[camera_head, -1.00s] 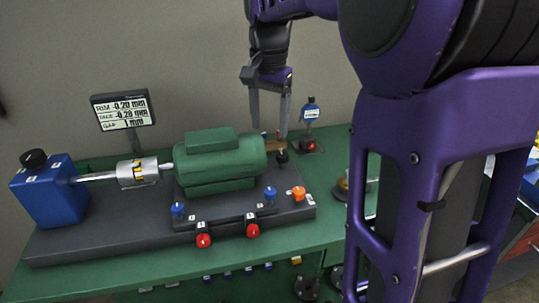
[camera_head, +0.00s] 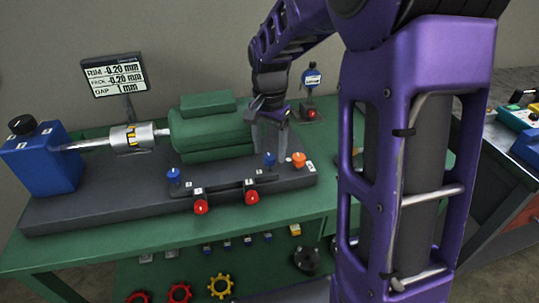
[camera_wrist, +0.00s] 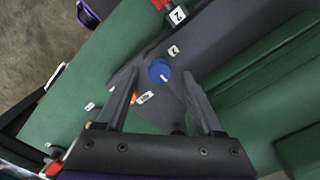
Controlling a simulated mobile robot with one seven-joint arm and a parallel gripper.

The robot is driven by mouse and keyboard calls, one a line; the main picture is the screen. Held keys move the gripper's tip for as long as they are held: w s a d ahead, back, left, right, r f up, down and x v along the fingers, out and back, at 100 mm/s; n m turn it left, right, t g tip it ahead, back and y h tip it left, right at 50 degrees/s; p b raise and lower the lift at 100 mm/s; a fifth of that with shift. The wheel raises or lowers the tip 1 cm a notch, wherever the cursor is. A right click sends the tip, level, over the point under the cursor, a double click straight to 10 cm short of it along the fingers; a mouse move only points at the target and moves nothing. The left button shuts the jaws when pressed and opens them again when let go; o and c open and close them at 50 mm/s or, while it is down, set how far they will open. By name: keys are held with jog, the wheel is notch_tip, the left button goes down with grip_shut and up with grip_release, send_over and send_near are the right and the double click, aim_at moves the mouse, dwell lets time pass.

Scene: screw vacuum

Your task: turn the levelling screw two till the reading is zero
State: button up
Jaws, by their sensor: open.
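My gripper (camera_head: 270,146) is open and points down, just above the right-hand blue knob (camera_head: 269,159) on the dark base plate (camera_head: 100,205). In the wrist view this blue knob (camera_wrist: 160,71), with a white mark on top and a label that looks like 2 beside it, shows between my open fingertips (camera_wrist: 161,75). The fingers look clear of it; its exact height below them cannot be told. The display (camera_head: 114,75) seems to read rim -0.20 mm, face -0.20 mm, gap 1 mm. Another blue knob (camera_head: 173,175) stands further left.
The green motor (camera_head: 210,130) stands close behind the knob. An orange knob (camera_head: 299,160) is just to its right. Two red knobs (camera_head: 201,207) (camera_head: 251,197) line the front edge. A blue block (camera_head: 42,160) with a shaft stands at the left.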

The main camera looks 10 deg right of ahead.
jog(key=shift+f, duration=0.75)
grip_shut()
